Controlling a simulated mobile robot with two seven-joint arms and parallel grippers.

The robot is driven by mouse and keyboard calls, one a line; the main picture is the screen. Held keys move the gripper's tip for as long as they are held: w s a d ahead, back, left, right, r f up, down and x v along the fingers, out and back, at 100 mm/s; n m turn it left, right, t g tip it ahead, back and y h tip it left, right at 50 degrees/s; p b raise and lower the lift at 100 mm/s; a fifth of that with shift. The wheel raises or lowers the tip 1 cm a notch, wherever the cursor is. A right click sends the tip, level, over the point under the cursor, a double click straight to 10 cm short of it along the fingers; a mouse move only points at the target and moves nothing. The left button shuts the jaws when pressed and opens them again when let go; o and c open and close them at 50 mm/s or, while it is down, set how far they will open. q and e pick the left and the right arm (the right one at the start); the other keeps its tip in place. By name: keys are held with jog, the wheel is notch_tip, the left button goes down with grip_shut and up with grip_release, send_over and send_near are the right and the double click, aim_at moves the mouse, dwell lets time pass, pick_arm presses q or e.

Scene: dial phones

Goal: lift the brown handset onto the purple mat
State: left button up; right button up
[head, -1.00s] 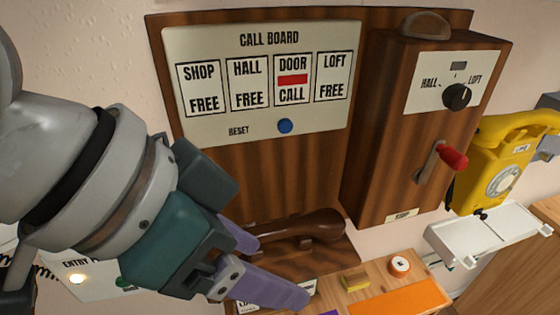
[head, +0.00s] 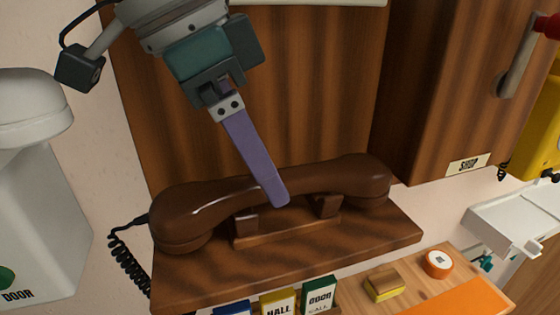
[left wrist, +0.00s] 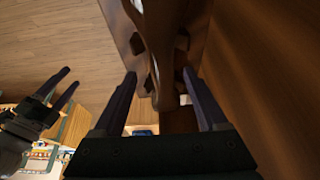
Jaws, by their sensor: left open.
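The brown handset (head: 185,207) rests on the two prongs of its wooden cradle (head: 285,232) in the head view. My left gripper (head: 278,196) comes down over its middle with a purple finger in front of the grip; the other finger is mostly hidden. In the left wrist view my left gripper (left wrist: 158,75) is open, with the brown handset (left wrist: 160,35) between its spread fingers. My right gripper (left wrist: 70,77) shows at the left of that view, its fingers apart and empty. I cannot make out the purple mat.
A wooden back panel (head: 300,90) stands behind the handset. An orange mat (head: 455,302), an orange-rimmed round item (head: 438,263) and a yellow block (head: 384,287) lie on the shelf at lower right. Small labelled cards (head: 279,302) stand in front. A coiled cord (head: 128,265) hangs left.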

pick_arm(q)
jog(key=x, duration=0.4)
jog(key=shift+w+d+f, duration=0.15)
jog(key=shift+w+d, duration=0.1)
jog(key=shift+d, duration=0.15)
jog(key=shift+c, duration=0.2)
grip_shut()
